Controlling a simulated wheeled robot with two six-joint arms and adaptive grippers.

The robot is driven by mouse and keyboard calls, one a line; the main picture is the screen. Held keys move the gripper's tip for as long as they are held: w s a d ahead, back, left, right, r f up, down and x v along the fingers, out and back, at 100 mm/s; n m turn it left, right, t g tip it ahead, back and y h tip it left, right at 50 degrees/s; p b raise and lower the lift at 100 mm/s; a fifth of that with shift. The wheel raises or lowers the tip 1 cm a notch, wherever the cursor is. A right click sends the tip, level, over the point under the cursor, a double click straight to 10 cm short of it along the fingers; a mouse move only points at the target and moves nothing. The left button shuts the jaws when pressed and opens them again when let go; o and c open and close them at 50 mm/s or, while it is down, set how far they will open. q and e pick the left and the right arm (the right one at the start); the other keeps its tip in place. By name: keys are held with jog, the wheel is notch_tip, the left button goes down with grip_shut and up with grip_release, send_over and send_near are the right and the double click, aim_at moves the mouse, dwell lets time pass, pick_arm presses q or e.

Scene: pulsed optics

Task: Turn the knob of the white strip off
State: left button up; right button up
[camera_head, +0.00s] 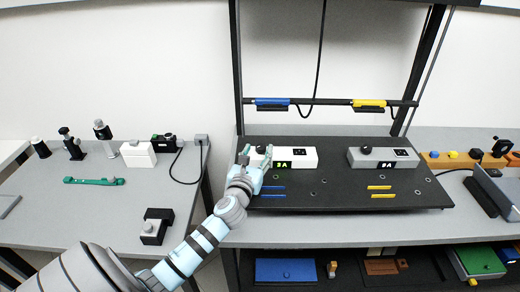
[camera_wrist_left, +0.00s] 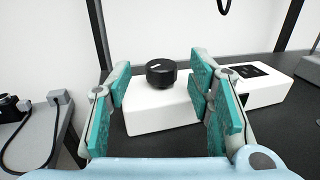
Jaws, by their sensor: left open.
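The white strip (camera_head: 307,156) lies on the dark board, with a green-lettered label on its front. Its black round knob (camera_wrist_left: 161,72) stands on top of the strip's left part in the left wrist view, with a light mark on its upper face. The white strip also fills the middle of that view (camera_wrist_left: 150,118). My left gripper (camera_head: 256,158) is at the strip's left end. In the left wrist view my left gripper (camera_wrist_left: 158,95) is open, its teal pads on either side of the knob and apart from it. My right gripper is not in view.
A grey strip (camera_head: 372,159) with a knob and label sits to the right on the same dark board (camera_head: 335,186). Blue and yellow bars (camera_head: 270,102) hang from a rail above. The left table (camera_head: 100,210) holds several optics parts and a cable.

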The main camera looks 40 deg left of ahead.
pick_arm(q)
jog(key=shift+x, duration=0.75)
jog(key=shift+w+f, duration=0.1)
jog(key=shift+w, duration=0.25)
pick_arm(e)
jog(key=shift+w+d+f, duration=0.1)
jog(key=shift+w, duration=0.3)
pick_arm(q)
jog(key=shift+s+r, duration=0.15)
jog(key=shift+r, duration=0.05)
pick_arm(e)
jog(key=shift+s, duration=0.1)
pick_arm(q)
jog(key=shift+c, duration=0.4)
jog(key=shift+f, duration=0.1)
grip_shut()
